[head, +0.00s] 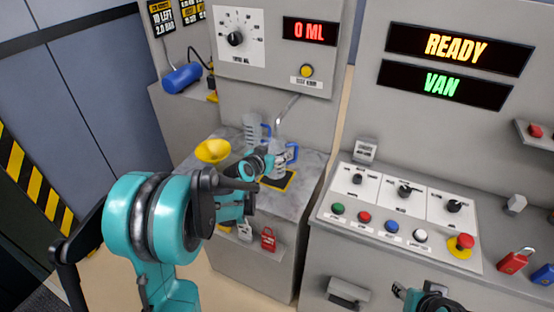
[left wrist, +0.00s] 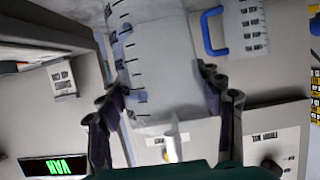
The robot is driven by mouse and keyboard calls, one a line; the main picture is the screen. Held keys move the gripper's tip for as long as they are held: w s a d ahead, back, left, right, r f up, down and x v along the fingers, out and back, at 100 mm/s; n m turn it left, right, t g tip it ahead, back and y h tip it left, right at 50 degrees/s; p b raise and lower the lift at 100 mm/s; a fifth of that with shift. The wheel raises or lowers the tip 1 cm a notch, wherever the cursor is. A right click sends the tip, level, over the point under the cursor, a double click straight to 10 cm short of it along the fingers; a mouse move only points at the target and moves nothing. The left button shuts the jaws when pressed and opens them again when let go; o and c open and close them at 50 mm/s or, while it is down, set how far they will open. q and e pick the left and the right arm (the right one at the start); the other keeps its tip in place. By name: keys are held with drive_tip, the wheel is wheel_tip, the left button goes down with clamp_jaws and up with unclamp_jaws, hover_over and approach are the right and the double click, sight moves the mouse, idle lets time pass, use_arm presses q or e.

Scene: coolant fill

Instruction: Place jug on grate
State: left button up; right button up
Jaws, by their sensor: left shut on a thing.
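A clear measuring jug (head: 279,148) with a blue handle is in my left gripper (head: 266,163), upright in the head view. My left gripper is shut around its body, and the jug also fills the middle of the left wrist view (left wrist: 168,65) between the two fingers (left wrist: 165,110). The yellow-edged dark grate (head: 277,182) is directly below the jug on the grey counter. I cannot tell whether the jug's base touches it, as my gripper hides part of both. My right gripper (head: 428,300) shows only partly at the bottom edge; its fingers are unclear.
A second jug (head: 252,130) with a blue handle stands behind and left of the held one; it also shows in the left wrist view (left wrist: 243,30). A yellow funnel (head: 212,151) is on the counter's left. A spout (head: 287,108) hangs above. The control panel (head: 400,215) is at right.

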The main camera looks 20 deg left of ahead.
use_arm(q)
drive_tip(key=shift+w, duration=0.35)
drive_tip(key=f, duration=0.1)
drive_tip(key=f+b, duration=0.2)
drive_tip(key=shift+w+f, duration=0.25)
drive_tip(key=shift+f, duration=0.1)
drive_tip(key=shift+r, duration=0.15)
drive_tip(key=o, duration=1.3)
drive_tip(key=shift+f, duration=0.2)
drive_tip(key=shift+r, duration=0.15)
